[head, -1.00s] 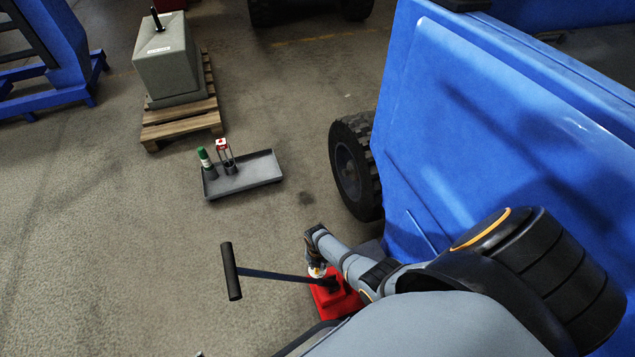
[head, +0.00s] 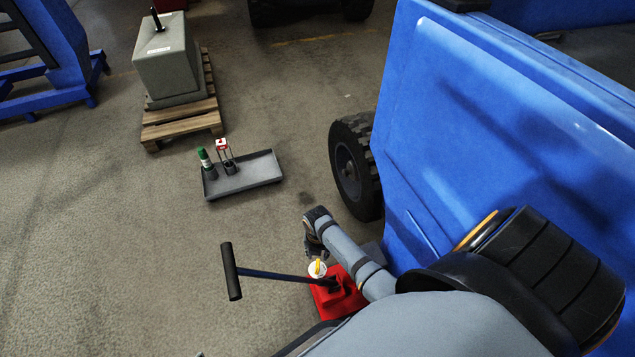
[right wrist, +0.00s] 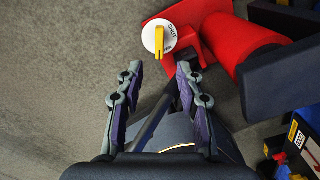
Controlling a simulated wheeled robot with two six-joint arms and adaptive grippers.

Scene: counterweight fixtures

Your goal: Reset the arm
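My right arm (head: 345,243) comes in from the lower right in the head view, its wrist beside and above a red jack-like device (head: 338,291). The device has a long dark handle (head: 231,271) and a white round dial with a yellow knob (head: 317,268). In the right wrist view my right gripper (right wrist: 160,72) is open, its two fingers apart with nothing between them. The white dial (right wrist: 159,39) with its yellow pointer is just beyond the fingertips, beside the red body (right wrist: 215,35). My left gripper is not in view.
A large blue machine (head: 480,150) with a black tyre (head: 355,165) stands close on the right. A grey tray (head: 245,178) with a green-capped bottle lies on the floor, and a grey block (head: 168,65) sits on a pallet (head: 180,121).

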